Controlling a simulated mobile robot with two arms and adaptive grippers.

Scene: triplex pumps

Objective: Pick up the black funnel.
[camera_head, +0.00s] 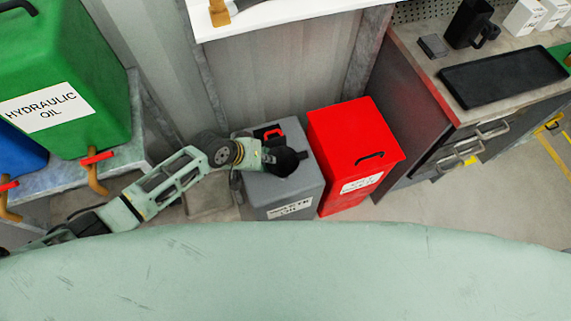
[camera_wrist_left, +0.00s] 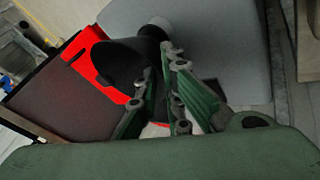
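The black funnel (camera_head: 284,162) shows as a dark round mouth over the top of the grey waste oil container (camera_head: 284,189). My left gripper (camera_head: 270,154) is right at the funnel, on its left side. In the left wrist view, the fingers of my left gripper (camera_wrist_left: 158,64) come close together at the tips. The black funnel (camera_wrist_left: 118,60) lies at and beyond them, its wide dark mouth to the left. A narrow gap remains between the tips, with black behind or between them. I cannot tell whether they press on the funnel. My right gripper is not in view.
A red container (camera_head: 355,148) stands right beside the grey one. A workbench (camera_head: 415,85) with a black tray (camera_head: 500,77) and a black jug (camera_head: 468,24) is at the right. A green hydraulic oil tank (camera_head: 75,75) stands at the left, with red-handled taps.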

